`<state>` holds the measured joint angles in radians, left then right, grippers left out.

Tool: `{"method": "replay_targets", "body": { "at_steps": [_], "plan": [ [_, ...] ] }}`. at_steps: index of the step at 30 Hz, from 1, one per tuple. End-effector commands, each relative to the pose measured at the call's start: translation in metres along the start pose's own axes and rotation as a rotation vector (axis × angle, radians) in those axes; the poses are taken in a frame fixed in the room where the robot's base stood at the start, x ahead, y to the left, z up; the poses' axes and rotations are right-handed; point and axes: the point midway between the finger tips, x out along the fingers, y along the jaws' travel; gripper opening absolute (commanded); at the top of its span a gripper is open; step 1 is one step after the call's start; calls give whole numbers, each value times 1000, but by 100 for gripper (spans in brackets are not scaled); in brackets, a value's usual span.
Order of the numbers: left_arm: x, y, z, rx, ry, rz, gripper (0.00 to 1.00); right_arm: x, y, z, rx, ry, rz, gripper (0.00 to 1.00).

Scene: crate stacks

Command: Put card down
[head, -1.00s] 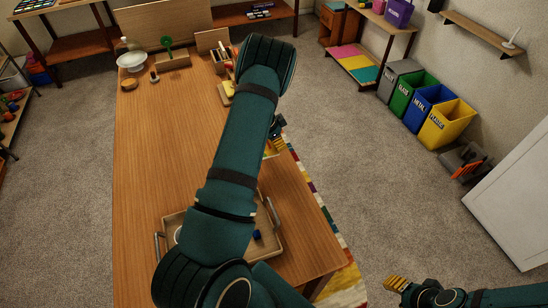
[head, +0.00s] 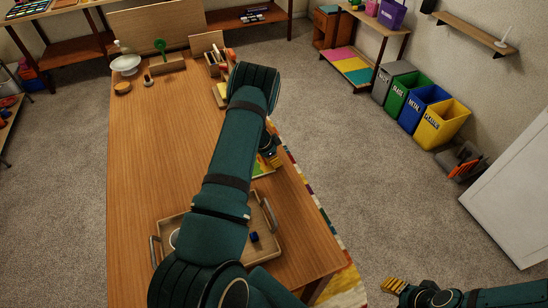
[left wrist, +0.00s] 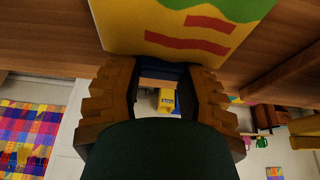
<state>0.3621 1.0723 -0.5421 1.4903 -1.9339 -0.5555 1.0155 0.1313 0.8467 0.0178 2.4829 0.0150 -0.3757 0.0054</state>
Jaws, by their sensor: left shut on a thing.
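The card (head: 262,168) is yellow and green and shows partly from behind my left arm, at the right edge of the wooden table (head: 160,150). In the left wrist view the card (left wrist: 180,35), yellow with green and red marks, fills the top middle, with table wood beside it. My left gripper (head: 270,153) is shut on the card at the table's right edge; its stepped fingers (left wrist: 165,95) show below the card. Whether the card touches the tabletop is not clear. My right gripper (head: 394,286) is at the lower right over the carpet, away from the table; its finger gap is unclear.
A wooden tray (head: 170,224) with a blue object (head: 254,237) sits at the table's near end, partly behind my arm. A white bowl (head: 125,64) and a green item (head: 160,45) stand at the far end. The table's left half is largely clear.

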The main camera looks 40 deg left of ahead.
Motion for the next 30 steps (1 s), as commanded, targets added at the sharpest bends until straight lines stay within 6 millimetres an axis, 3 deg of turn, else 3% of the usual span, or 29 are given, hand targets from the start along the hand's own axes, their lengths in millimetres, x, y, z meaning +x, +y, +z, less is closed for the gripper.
{"method": "replay_targets", "body": {
  "at_steps": [1, 3, 16, 30],
  "plan": [
    [2, 0, 1, 0, 0, 0, 46, 1, 0, 0, 0, 0, 0, 47],
    [1, 0, 0, 0, 0, 0, 67, 0, 0, 0, 0, 0, 0, 47],
    [-8, 0, -1, 0, 0, 0, 67, -2, -1, 0, 0, 0, 0, 47],
    [-96, 0, -2, 0, 1, -1, 67, -19, -6, -2, 0, 0, -4, 47]
  ]
}}
